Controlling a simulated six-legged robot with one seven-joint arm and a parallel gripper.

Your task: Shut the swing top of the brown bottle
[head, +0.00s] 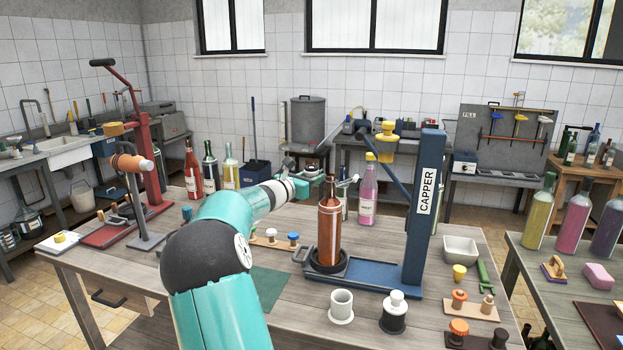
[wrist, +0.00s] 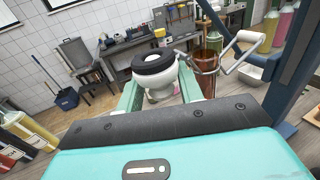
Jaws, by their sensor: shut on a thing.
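The brown bottle (head: 329,232) stands upright in a dark round holder on the blue capper base in the head view. Its brown neck (wrist: 209,68) shows in the wrist view, with the mouth uncovered. My gripper (wrist: 160,92) is shut on the swing top stopper (wrist: 163,82), a white plug with a black rubber ring, beside the neck. The wire bail (wrist: 234,61) joins the stopper side to the neck and ends in a pale roller handle (wrist: 251,37) on the far side. In the head view, my gripper (head: 308,180) is left of the bottle top; its fingertips are hard to make out.
A pink bottle (head: 367,200) stands behind. A white cup (head: 341,306) and a dark stopper piece (head: 394,315) stand in front. Open air lies above the bottle mouth.

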